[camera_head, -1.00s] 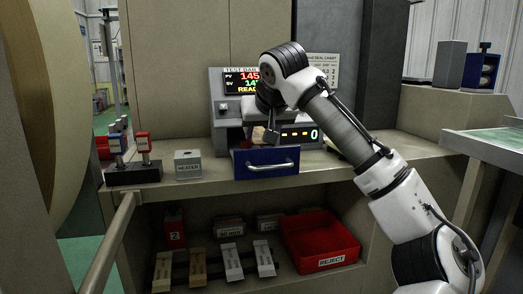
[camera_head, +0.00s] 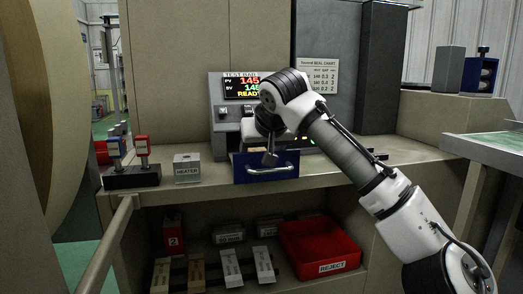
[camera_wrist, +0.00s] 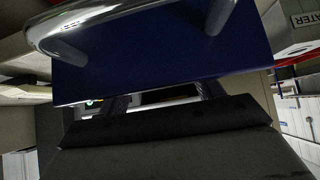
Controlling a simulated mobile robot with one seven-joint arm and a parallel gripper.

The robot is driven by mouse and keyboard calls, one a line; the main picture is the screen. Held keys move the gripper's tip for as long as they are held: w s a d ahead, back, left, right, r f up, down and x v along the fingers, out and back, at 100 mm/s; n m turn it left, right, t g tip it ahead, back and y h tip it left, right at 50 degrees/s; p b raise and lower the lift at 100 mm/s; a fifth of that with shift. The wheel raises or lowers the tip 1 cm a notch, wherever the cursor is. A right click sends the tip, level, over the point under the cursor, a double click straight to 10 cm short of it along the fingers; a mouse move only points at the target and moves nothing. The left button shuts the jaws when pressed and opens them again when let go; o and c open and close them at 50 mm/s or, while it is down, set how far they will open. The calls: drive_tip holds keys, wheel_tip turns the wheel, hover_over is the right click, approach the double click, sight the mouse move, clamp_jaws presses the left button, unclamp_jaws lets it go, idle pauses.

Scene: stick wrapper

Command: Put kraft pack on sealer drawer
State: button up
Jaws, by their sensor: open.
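The sealer drawer (camera_head: 283,177) is a blue box front with a silver bar handle, below the sealer with its lit display (camera_head: 241,88). My gripper (camera_head: 270,158) is at the drawer's top edge by the handle, pointing down. In the wrist view, the blue drawer front (camera_wrist: 165,60) and handle (camera_wrist: 70,25) fill the top, with the two dark fingers apart (camera_wrist: 162,97) and nothing seen between them. A tan kraft-coloured pack (camera_head: 196,270) stands in the rack on the lower shelf. My wrist hides much of the drawer's inside.
A grey heater block (camera_head: 187,168) and a stand with red and blue tools (camera_head: 132,172) are left of the drawer. A red reject tray (camera_head: 321,248) and pale packs (camera_head: 232,266) are on the lower shelf. The counter right of my arm looks mostly clear.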

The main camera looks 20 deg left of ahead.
drive_tip(key=shift+r, duration=0.25)
drive_tip(key=p+v, duration=0.2)
drive_tip(key=v, duration=1)
drive_tip(key=shift+f, duration=0.1)
idle(0.6)
